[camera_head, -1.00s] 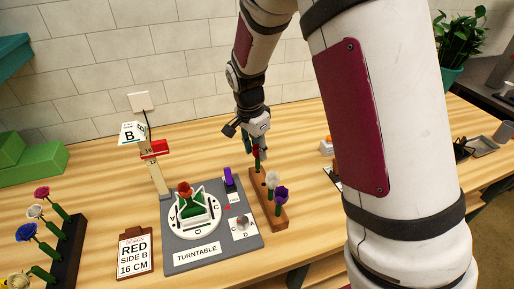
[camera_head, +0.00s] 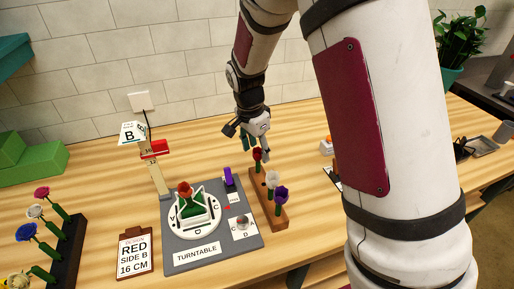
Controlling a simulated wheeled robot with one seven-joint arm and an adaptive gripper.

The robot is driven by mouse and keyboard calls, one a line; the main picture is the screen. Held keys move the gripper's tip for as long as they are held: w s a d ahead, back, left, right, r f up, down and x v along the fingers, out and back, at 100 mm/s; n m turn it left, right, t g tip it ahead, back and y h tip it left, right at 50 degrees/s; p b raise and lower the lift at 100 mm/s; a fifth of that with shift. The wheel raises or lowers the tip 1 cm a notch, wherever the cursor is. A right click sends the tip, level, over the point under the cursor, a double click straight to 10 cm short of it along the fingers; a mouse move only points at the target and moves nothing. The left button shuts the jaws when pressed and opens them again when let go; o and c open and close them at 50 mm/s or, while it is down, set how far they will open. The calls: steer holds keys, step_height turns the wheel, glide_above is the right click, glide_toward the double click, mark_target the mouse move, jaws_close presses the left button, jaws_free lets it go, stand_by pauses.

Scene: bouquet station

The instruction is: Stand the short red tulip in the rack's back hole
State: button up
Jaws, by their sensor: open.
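The short red tulip (camera_head: 257,155) stands upright at the back end of the brown wooden rack (camera_head: 266,208), its green stem going down to the back hole. The stem's foot is too small to make out clearly. A white tulip (camera_head: 272,179) and a purple tulip (camera_head: 281,194) stand in front of it in the same rack. My gripper (camera_head: 252,142) is open, just above and behind the red tulip's head, and appears clear of it.
Left of the rack is a grey turntable station (camera_head: 190,253) holding another red flower (camera_head: 184,189). A sign (camera_head: 134,252) reads "RED SIDE B 16 CM". A dark rack (camera_head: 70,250) with several flowers stands at the left.

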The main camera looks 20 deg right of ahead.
steer(key=shift+r, duration=0.15)
steer(key=shift+s+a+r+p, duration=0.15)
steer(key=shift+r+p, duration=0.3)
steer(key=shift+r, duration=0.55)
steer(key=shift+a+r+p, duration=0.1)
steer(key=shift+r+p, duration=0.35)
steer(key=shift+r, duration=0.6)
steer(key=shift+s+a+r+p, duration=0.15)
steer(key=shift+r+p, duration=0.3)
steer(key=shift+r, duration=0.55)
steer(key=o, duration=0.6)
steer(key=shift+c, duration=0.2)
steer(key=shift+r, duration=0.1)
